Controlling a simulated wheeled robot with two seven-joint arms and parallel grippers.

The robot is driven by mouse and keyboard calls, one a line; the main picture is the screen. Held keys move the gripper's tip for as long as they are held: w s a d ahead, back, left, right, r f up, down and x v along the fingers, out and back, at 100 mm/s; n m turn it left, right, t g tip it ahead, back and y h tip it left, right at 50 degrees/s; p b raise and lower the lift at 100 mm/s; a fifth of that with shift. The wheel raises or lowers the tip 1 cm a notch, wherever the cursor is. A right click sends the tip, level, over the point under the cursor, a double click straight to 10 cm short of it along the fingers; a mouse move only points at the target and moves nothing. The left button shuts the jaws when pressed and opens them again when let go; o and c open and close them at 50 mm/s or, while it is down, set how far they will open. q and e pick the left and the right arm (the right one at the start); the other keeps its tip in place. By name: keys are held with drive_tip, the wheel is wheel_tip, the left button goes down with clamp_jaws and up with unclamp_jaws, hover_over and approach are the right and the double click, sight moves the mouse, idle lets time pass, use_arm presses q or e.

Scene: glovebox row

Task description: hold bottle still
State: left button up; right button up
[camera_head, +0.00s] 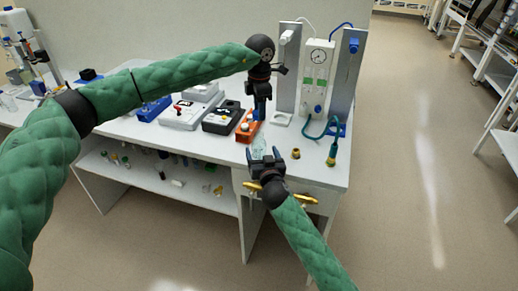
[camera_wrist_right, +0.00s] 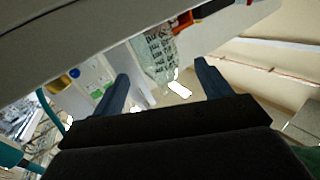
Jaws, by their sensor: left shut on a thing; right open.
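My left gripper (camera_head: 260,110) points down at the far end of an orange block (camera_head: 244,134) on the table. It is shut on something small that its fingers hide. A pale, see-through bottle-like thing with dark print (camera_head: 258,149) is at the table's front edge, just ahead of my right gripper (camera_head: 265,158). In the right wrist view this printed thing (camera_wrist_right: 155,52) shows beyond and between the two spread fingers, apart from them. My right gripper (camera_wrist_right: 165,88) is open and empty.
A black box (camera_head: 221,118) and grey instruments (camera_head: 185,112) stand left of the orange block. A panel with a gauge (camera_head: 317,75) stands behind. A green hose (camera_head: 320,135) and a small brass fitting (camera_head: 295,153) lie to the right. The floor (camera_head: 410,170) on the right is clear.

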sight(258, 142)
drive_tip(key=shift+x, duration=3.3)
drive_tip(key=shift+c, duration=0.5)
drive_tip(key=c, duration=1.4)
use_arm(q)
drive_tip(key=shift+f, duration=2.45)
drive_tip(key=shift+f, duration=0.95)
drive_tip(key=shift+f, duration=0.55)
use_arm(e)
drive_tip(key=shift+f, duration=0.1)
